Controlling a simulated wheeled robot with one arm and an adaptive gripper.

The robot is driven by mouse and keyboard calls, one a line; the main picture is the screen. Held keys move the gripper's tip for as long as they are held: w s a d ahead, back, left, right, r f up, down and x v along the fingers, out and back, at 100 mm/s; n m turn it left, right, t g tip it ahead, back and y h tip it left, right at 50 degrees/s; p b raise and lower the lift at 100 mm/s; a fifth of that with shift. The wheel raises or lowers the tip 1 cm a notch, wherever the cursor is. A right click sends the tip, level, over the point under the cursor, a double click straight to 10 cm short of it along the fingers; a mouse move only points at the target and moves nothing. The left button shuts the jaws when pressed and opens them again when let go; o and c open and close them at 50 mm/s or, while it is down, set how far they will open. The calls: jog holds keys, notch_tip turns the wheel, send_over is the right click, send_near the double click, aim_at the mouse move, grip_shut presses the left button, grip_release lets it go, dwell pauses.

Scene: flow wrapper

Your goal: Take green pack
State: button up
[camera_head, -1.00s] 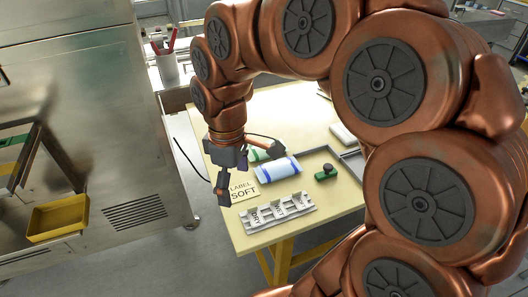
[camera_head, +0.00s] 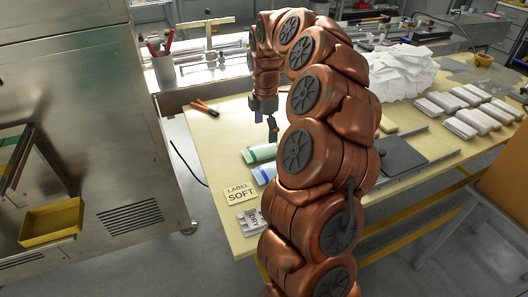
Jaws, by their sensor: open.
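The green pack (camera_head: 259,153), white with a green band, lies on the yellow table (camera_head: 212,160); my arm hides its right end. A similar pack with blue (camera_head: 263,173) lies just in front of it. My gripper (camera_head: 264,122) points down and is open, with nothing seen between its fingers. In the picture it is just above the green pack, apart from it. I cannot tell its exact height.
A "LABEL SOFT" card (camera_head: 239,193) lies left of the blue pack, with a grey labelled holder (camera_head: 250,220) in front, partly hidden by my arm. Red-handled pliers (camera_head: 204,107) lie at the back left. Several white packs (camera_head: 476,119) lie at the right.

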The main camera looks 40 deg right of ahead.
aim_at(266, 148)
jog(key=shift+d+f+p, duration=0.15)
jog(key=shift+f+p, duration=0.1)
jog(key=shift+f, duration=1.55)
jog(key=shift+d+f+p, duration=0.1)
jog(key=shift+f+p, duration=0.1)
jog(key=shift+f, duration=1.6)
jog(key=c, duration=0.9)
jog(key=shift+r, duration=0.1)
